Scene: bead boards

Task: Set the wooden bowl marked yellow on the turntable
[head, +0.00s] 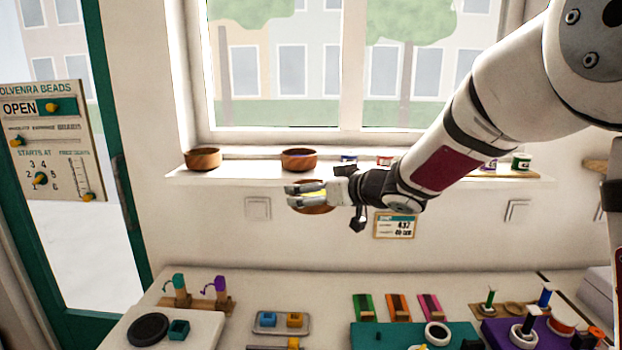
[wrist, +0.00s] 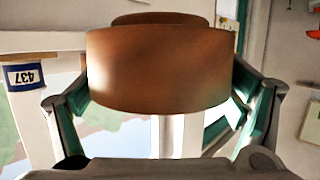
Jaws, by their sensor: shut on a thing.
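My gripper (head: 294,196) is shut on a wooden bowl (head: 317,210) and holds it in the air in front of the wall, below the windowsill. A yellow patch shows at the top of this bowl in the head view; the fingers partly hide it. In the wrist view the brown bowl (wrist: 160,70) sits between the two fingers, and no mark shows there. A dark round disc (head: 148,329), which looks like the turntable, lies at the lower left on a pale board, well below and left of my gripper. Nothing lies on it.
Two more wooden bowls, a left one (head: 203,159) and a right one (head: 299,160), stand on the windowsill (head: 240,179). A teal block (head: 179,330) is close beside the disc. Hook stands (head: 217,289) are behind it. A small tray (head: 281,329) and bead boards fill the bench rightward.

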